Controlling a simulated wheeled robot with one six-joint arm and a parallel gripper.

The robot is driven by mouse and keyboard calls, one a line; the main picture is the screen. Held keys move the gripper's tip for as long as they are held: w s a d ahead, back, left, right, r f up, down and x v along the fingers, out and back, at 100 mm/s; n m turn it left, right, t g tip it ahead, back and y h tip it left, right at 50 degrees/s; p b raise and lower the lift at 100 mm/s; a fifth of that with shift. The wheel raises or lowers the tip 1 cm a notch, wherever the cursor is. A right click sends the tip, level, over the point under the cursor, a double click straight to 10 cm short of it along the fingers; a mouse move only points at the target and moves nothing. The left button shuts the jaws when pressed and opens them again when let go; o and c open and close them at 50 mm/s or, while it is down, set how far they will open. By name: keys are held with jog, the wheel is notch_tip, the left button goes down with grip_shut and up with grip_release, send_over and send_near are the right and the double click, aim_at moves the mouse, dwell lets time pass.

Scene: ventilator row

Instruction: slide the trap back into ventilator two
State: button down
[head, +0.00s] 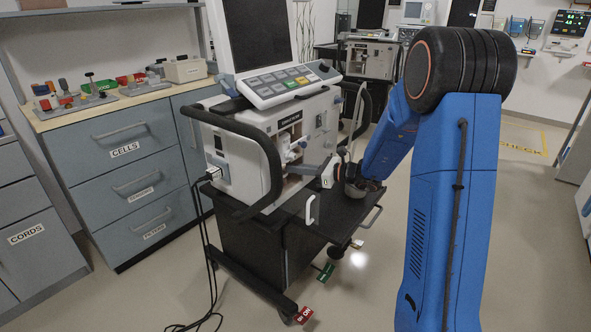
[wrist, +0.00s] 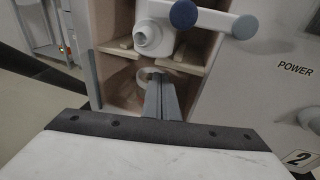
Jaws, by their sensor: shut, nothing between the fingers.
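The trap is a white branched fitting with blue round ends (wrist: 180,25). It sits in the open bay of ventilator two (wrist: 285,95), over two pale rails, and part of its body is cut off by the top of the wrist view. In the head view the trap (head: 292,155) shows small in the front of the ventilator (head: 240,160). My gripper (wrist: 158,80) is shut and empty. Its fingers point into the lower bay, below the trap; I cannot tell whether they touch anything. In the head view my gripper (head: 294,168) is at the bay front.
A black side handle (head: 265,165) curves along the ventilator's left side. A dark shelf (head: 335,212) with a white handle lies below the bay. Cables hang at left. A drawer cabinet (head: 125,155) stands further left. Another ventilator (head: 372,60) stands behind.

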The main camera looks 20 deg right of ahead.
jog(key=shift+r, duration=0.25)
jog(key=f+v, duration=0.1)
jog(key=v, duration=1.1)
jog(key=shift+s+d+f, duration=0.1)
jog(key=shift+d+f, duration=0.05)
